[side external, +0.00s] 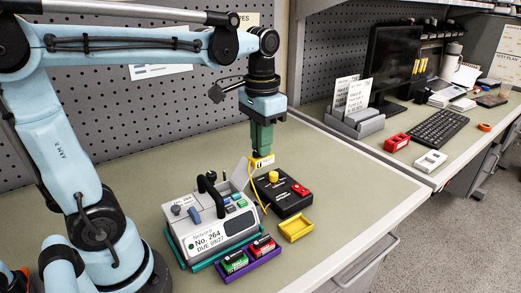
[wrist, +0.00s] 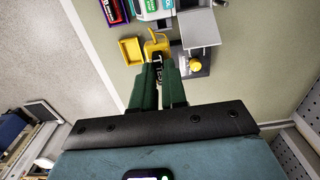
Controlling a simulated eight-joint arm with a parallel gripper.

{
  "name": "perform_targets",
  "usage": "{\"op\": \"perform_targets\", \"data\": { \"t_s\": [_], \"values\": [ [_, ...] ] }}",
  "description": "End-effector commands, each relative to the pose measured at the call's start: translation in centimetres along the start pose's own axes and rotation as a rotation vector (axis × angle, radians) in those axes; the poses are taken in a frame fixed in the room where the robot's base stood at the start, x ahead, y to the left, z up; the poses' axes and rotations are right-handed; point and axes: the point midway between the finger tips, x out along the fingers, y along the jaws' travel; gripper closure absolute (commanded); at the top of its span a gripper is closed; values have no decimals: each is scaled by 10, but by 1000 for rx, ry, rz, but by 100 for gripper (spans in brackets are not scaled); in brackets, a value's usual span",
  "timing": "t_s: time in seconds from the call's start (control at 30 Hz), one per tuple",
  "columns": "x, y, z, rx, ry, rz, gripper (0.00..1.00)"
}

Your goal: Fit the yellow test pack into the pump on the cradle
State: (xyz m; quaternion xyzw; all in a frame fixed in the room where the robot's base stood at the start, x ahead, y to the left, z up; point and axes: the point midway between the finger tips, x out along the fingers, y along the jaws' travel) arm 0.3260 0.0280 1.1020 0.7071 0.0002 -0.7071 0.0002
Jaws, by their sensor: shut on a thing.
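The yellow test pack (side external: 262,161) is held in my gripper (side external: 262,150), above the table and behind the pump's right side. In the wrist view the pack (wrist: 157,43) shows beyond the fingertips (wrist: 159,82), with a dark, light-marked face towards me. A thin yellow loop hangs below it in the side view. The grey pump (side external: 213,228), labelled No. 264, sits on a teal cradle (side external: 190,262). A light grey flap (side external: 241,171) stands raised at its back right; it also shows in the wrist view (wrist: 198,27). The pump's bay is not clearly visible.
A black box (side external: 290,203) with a yellow knob and red part stands right of the pump. An empty yellow tray (side external: 296,229) lies before it. A purple tray (side external: 233,277) holds green and red packs. The table's right side is clear. A pegboard (side external: 130,100) stands behind.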

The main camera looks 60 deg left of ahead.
Motion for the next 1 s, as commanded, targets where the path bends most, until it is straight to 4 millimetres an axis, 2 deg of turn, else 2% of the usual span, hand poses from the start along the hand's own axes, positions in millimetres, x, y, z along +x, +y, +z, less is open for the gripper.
{"op": "perform_targets", "data": {
  "t_s": [0.03,0.1,0.37,0.7,1.0],
  "values": [
    [0,-14,11,-10,0,0,100],
    [1,-28,24,-9,0,0,100],
    [6,-65,68,-7,0,0,100],
    [47,-65,66,1,0,0,100],
    [62,-64,66,1,0,0,100]
  ]
}}
